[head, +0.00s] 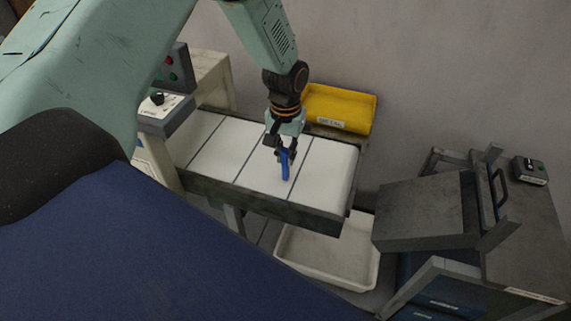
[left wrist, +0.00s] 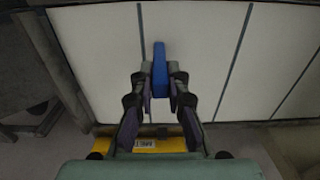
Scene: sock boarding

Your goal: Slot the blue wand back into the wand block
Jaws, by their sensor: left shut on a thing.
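My left gripper (head: 281,150) hangs over the white conveyor belt (head: 229,150) and is shut on the blue wand (head: 285,168). The wand points down from the fingers towards the belt. I cannot tell whether its tip touches the belt. In the left wrist view the wand (left wrist: 159,62) sticks out between the two fingertips of the left gripper (left wrist: 159,82), with the white belt behind it. I cannot make out a wand block for certain in either view. My right gripper is not in view.
A yellow bin (head: 341,108) stands behind the belt against the wall. A white tray (head: 327,262) lies below the belt's right end. A grey slab-topped frame (head: 420,215) stands at the right. A control box with buttons (head: 165,112) is at the belt's left end.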

